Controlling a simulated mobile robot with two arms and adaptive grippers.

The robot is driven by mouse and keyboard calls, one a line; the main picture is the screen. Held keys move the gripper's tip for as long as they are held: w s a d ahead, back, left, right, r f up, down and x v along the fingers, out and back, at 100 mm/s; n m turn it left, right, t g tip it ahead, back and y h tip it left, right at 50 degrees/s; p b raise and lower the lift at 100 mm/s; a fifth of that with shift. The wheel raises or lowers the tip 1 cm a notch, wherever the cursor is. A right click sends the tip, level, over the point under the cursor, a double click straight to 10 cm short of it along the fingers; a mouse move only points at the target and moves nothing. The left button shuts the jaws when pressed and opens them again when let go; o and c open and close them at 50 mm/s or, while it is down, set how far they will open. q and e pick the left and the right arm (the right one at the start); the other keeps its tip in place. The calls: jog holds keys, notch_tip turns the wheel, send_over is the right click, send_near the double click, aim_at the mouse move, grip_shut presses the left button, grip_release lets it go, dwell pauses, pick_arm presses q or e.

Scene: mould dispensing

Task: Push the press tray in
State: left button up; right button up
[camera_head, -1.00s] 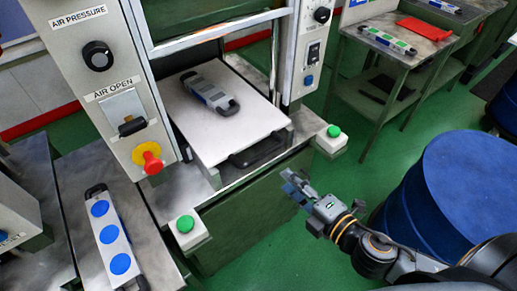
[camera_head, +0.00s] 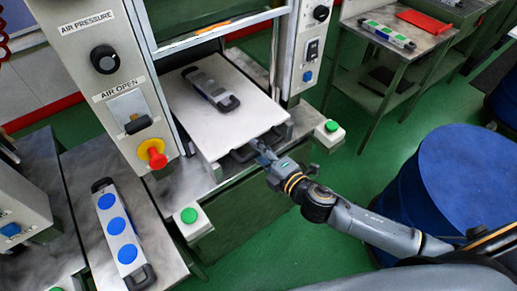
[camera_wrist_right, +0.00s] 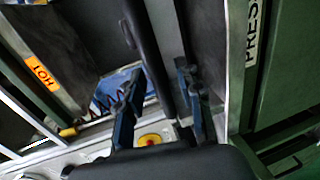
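The press tray (camera_head: 258,113) is a pale flat plate sticking out of the front of the press. My left gripper is not in view.
Green push buttons (camera_head: 189,215) and (camera_head: 331,126) flank the tray. A red emergency knob (camera_head: 157,160) is on the left panel. A mould with blue discs (camera_head: 116,228) lies on the left table. A blue drum (camera_head: 460,185) stands at right.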

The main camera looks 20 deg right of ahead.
aim_at(248, 138)
jog(key=shift+w+a, duration=0.1)
jog(key=shift+w, duration=0.1)
grip_shut()
jog(key=x, duration=0.2)
jog(key=r+p+x, duration=0.1)
jog(key=x, duration=0.2)
jog(key=shift+w, duration=0.15)
jog(key=shift+r, duration=0.1)
